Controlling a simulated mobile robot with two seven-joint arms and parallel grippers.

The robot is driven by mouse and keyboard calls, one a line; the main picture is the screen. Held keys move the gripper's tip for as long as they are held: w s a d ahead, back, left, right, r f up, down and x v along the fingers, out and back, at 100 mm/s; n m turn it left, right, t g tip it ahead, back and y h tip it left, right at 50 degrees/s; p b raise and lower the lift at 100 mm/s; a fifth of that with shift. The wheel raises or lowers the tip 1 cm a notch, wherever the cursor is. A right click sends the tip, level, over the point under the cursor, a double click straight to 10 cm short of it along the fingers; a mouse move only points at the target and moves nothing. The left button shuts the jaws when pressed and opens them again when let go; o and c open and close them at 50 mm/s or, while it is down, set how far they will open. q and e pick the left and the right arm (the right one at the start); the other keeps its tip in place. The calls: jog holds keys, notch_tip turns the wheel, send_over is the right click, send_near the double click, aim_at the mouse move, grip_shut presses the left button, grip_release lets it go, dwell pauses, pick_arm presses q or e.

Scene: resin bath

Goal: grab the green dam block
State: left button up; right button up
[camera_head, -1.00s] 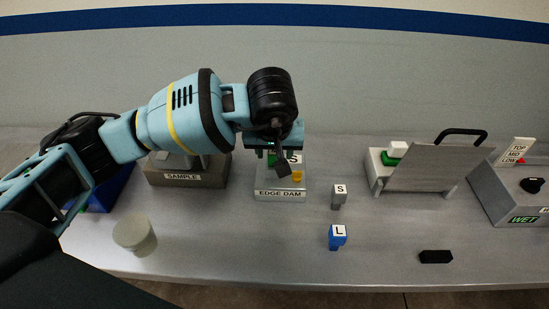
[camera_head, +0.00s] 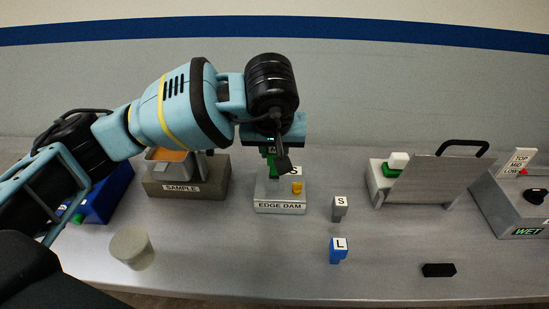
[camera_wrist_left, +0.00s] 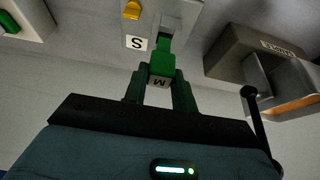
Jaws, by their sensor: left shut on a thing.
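The green dam block (camera_head: 271,161), marked M, is between the fingers of my left gripper (camera_head: 271,148) at the edge dam stand. In the left wrist view the green block (camera_wrist_left: 162,66) sits between the two green fingers of my left gripper (camera_wrist_left: 160,85), which are shut on it. The grey edge dam stand (camera_head: 268,196) is just below it. I cannot tell whether the block's lower end still touches the stand. My right gripper is out of view.
A grey block S (camera_head: 339,210) and a blue block L (camera_head: 337,254) stand right of the stand. The sample holder (camera_head: 160,187) is close on its left. A black block (camera_head: 438,270) lies front right. The round pale container (camera_head: 132,249) is front left.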

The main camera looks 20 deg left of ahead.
pick_arm(q)
jog(key=s+d+r, duration=0.1)
jog(key=s+d, duration=0.2)
jog(key=s, duration=1.2)
jog(key=shift+d, duration=0.4)
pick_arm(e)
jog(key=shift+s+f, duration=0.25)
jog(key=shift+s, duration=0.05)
pick_arm(q)
jog(key=shift+s, duration=0.1)
